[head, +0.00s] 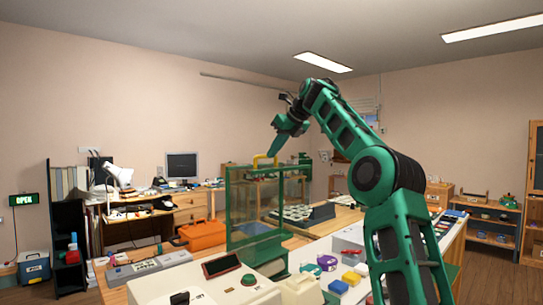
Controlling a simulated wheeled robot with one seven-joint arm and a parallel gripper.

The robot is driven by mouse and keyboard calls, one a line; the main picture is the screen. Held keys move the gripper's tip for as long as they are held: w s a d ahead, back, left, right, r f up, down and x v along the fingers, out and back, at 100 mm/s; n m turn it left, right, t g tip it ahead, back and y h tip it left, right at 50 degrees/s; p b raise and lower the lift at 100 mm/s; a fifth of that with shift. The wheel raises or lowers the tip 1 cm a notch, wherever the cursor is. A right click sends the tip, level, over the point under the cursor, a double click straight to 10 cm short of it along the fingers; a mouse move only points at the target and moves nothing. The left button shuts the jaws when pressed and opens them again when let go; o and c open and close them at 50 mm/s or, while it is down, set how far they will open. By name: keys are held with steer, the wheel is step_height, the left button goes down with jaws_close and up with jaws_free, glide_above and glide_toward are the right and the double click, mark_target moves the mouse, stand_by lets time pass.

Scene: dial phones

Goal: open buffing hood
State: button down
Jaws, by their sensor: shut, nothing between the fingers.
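The buffing hood appears to be the green-framed clear box (229,205) on the workbench, left of my arm. Its clear panel stands upright, and a yellow handle (258,160) sits at its top edge. My gripper (272,152) is shut and empty, pointing down right at the yellow handle. I cannot tell whether it touches the handle or is just in front of or behind it. The inside of the hood shows only dimly through the panel.
A beige machine with a green button (249,279) and dark screen (221,265) stands before the hood. An orange case (202,234) is left of it. Small coloured boxes (350,278) lie to its right. A desk with a monitor (182,166) stands behind.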

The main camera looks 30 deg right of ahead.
stand_by(0.3)
steer(key=v, duration=0.7)
steer(key=shift+r, duration=0.25)
steer(key=shift+s+d, duration=0.1)
